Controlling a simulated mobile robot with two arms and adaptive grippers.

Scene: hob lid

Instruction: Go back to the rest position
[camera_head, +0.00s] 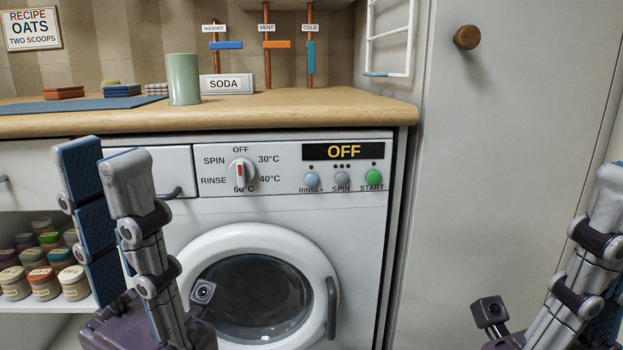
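My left gripper (103,162) points up in front of the washing machine's left side. Its blue-padded finger and its grey finger stand apart, with nothing seen between them, so it is open. My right gripper (608,185) points up at the right edge, in front of the tall grey door. It is partly cut off by the frame, so its opening cannot be told. The washing machine (360,225) has a dial (242,171) pointing up to OFF and a display (343,152) reading OFF. Its round door (317,262) looks shut.
Above is a wooden worktop (300,112) with a green cup (183,80), a SODA box (228,85) and a blue mat (75,105). Pipes with coloured valve handles (277,44) are behind. Jars (43,283) stand on a shelf at left. A tall door (490,150) is at right.

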